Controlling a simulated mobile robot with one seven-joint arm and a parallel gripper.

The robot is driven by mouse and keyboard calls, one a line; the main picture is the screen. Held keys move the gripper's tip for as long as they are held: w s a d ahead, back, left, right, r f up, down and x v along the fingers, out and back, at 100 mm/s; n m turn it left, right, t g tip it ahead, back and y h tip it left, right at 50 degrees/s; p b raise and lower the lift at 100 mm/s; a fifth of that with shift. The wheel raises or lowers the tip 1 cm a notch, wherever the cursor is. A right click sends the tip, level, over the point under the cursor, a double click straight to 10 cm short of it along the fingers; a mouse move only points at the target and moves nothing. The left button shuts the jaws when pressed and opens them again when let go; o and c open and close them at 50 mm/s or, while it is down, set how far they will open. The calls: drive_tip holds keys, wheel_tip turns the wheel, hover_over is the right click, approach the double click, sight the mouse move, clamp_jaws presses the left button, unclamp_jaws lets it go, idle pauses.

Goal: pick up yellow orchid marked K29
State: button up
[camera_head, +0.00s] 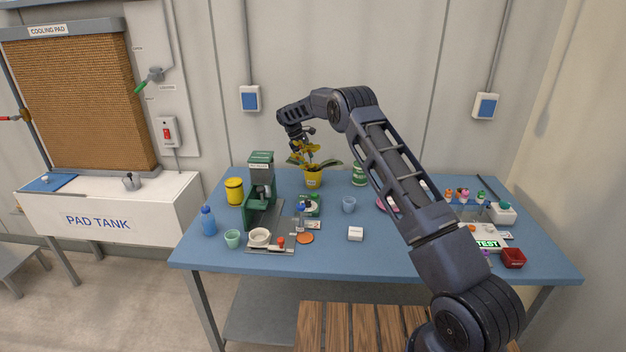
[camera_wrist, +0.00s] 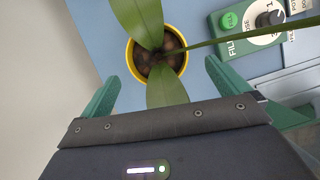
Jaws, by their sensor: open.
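The yellow orchid has yellow flowers and green leaves and stands in a yellow pot (camera_head: 313,182) at the back of the blue table. A small label is on the pot, but its text is too small to read. My gripper (camera_head: 301,148) is above the orchid, close to its flowers. In the wrist view the yellow pot (camera_wrist: 131,66) shows from above with dark bark and green leaves. My gripper (camera_wrist: 160,85) is open there, its two green fingers apart on either side of the lower leaf. Nothing is seen clamped between them.
A green machine (camera_head: 261,165) stands left of the pot, and a small green device with a dial (camera_head: 311,205) is in front. A yellow canister (camera_head: 235,191), a blue cup (camera_head: 349,204) and a green tin (camera_head: 359,174) are nearby. The wall is close behind.

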sight(313, 177)
drive_tip(key=shift+w+x, duration=0.1)
drive_tip(key=shift+x, duration=1.6)
drive_tip(key=shift+w+x, duration=0.15)
drive_tip(key=shift+x, duration=1.5)
drive_tip(key=shift+a, duration=0.15)
drive_tip(key=c, duration=1.2)
drive_tip(key=shift+c, duration=0.2)
drive_tip(key=shift+r, duration=0.1)
